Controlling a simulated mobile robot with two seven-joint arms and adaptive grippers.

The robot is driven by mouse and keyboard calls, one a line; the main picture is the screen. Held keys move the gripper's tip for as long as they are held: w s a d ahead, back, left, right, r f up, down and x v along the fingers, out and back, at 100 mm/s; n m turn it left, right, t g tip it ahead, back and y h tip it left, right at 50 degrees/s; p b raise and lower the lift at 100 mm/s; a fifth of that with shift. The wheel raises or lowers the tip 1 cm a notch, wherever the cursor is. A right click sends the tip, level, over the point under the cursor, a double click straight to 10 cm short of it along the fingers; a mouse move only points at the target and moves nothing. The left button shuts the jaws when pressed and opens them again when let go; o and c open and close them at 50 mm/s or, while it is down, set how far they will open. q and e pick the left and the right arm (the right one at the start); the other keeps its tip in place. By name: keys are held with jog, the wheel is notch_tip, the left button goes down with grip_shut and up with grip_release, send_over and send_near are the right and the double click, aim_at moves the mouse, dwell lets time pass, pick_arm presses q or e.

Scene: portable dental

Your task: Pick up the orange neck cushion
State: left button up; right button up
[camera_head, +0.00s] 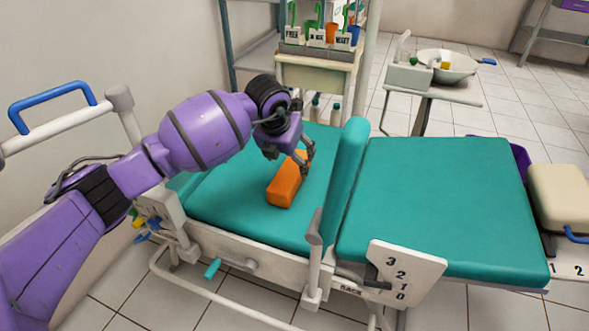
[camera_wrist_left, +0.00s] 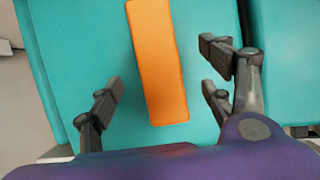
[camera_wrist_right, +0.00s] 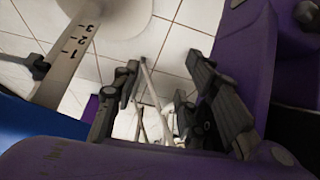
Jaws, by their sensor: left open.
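The orange neck cushion (camera_head: 284,186) lies on the teal seat pad of the chair (camera_head: 235,210) in the head view. In the left wrist view the cushion (camera_wrist_left: 158,65) is a long orange block between the spread fingers. My left gripper (camera_head: 308,160) is open just above the cushion's far end, with its fingers on either side and apart from it in the left wrist view (camera_wrist_left: 160,85). My right gripper is not in the head view. In the right wrist view my right gripper (camera_wrist_right: 165,90) has its fingers apart, with nothing between them but distant floor and frame parts.
An upright teal pad (camera_head: 346,175) stands just right of the cushion, beside a second flat teal pad (camera_head: 430,200). A numbered white plate (camera_head: 405,272) hangs at the front. A cart with labelled holders (camera_head: 318,60) and a side table with a basin (camera_head: 448,66) stand behind.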

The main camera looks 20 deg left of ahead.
aim_at(288, 171)
pick_arm(q)
notch_tip(288, 171, down, 3)
jog(key=shift+w+r+b, duration=0.1)
jog(key=shift+r+b, duration=0.05)
jog(key=shift+b, duration=0.25)
jog(key=x, duration=0.1)
jog(key=b+x, duration=0.1)
jog(key=x, duration=0.1)
jog(key=shift+a+f, duration=0.15)
jog(key=shift+f, duration=0.3)
jog(key=shift+w+f+b, duration=0.1)
jog(key=shift+f+b, duration=0.15)
jog(key=shift+b, duration=0.1)
jog(key=shift+r, duration=0.15)
jog(key=shift+c, duration=0.6)
jog(key=c, duration=1.2)
pick_arm(e)
jog(key=f, duration=0.1)
jog(key=s+f, duration=0.1)
jog(key=shift+f, duration=0.4)
pick_arm(q)
jog(key=shift+a+r, duration=0.1)
jog(key=shift+r, duration=0.05)
pick_arm(e)
jog(key=shift+d+r, duration=0.1)
jog(key=shift+r, duration=0.05)
